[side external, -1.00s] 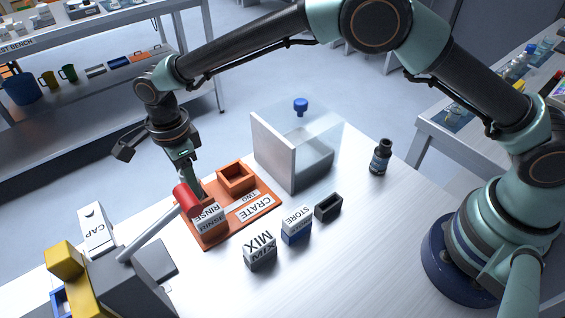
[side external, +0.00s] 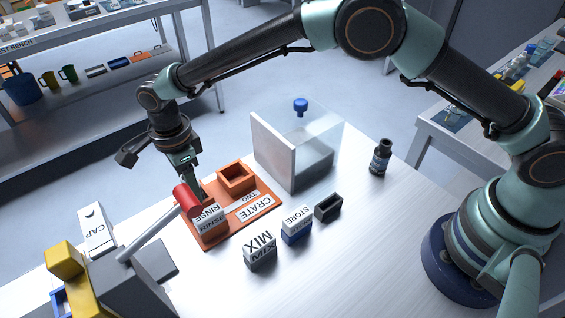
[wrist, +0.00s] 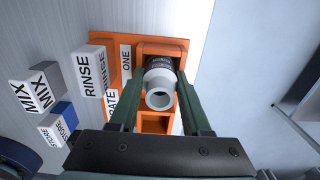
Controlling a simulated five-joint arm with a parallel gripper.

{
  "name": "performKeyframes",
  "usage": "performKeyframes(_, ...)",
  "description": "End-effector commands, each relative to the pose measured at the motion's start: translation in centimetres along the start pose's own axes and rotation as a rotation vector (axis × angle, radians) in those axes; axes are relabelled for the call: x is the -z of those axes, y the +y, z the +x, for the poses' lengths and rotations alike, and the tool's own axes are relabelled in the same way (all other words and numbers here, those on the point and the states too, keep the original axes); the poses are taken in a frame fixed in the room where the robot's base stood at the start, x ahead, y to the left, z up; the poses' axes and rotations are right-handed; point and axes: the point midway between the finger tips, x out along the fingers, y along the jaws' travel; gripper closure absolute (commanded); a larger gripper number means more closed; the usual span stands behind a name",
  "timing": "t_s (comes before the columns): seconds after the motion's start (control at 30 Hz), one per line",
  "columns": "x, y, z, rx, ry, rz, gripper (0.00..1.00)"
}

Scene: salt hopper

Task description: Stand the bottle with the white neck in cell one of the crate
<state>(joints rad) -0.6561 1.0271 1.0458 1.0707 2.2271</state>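The bottle with the white neck (wrist: 160,98) has a dark body and is seen from above in the wrist view. Its lower part is inside or just over cell one (wrist: 163,47) of the orange crate, beside the ONE label. My gripper (wrist: 160,76) has a finger on each side of the bottle, close against it, and appears shut on it. In the side view my gripper (side external: 196,183) points down at the crate (side external: 262,206); the bottle and cell one are mostly hidden there behind the RINSE block and a red-ended lever. Cell two (side external: 236,178) looks empty.
The red-ended lever (side external: 187,199) reaches near my gripper. MIX (side external: 261,252) and STORE (side external: 296,226) blocks, a clear box (side external: 275,155) with a white panel, and a dark bottle (side external: 380,158) stand farther right.

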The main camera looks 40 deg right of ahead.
Motion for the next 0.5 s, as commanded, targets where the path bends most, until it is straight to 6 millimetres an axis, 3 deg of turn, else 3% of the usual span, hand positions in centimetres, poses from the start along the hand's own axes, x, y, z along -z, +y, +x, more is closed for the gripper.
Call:
performKeyframes(0.03,0.1,0.2,1.3,-0.002,0.001,0.000,0.22)
performKeyframes(0.23,0.1,0.1,0.3,-0.001,0.001,0.000,0.22)
performKeyframes(0.5,0.0,0.0,-5.2,0.004,-0.003,0.000,0.22)
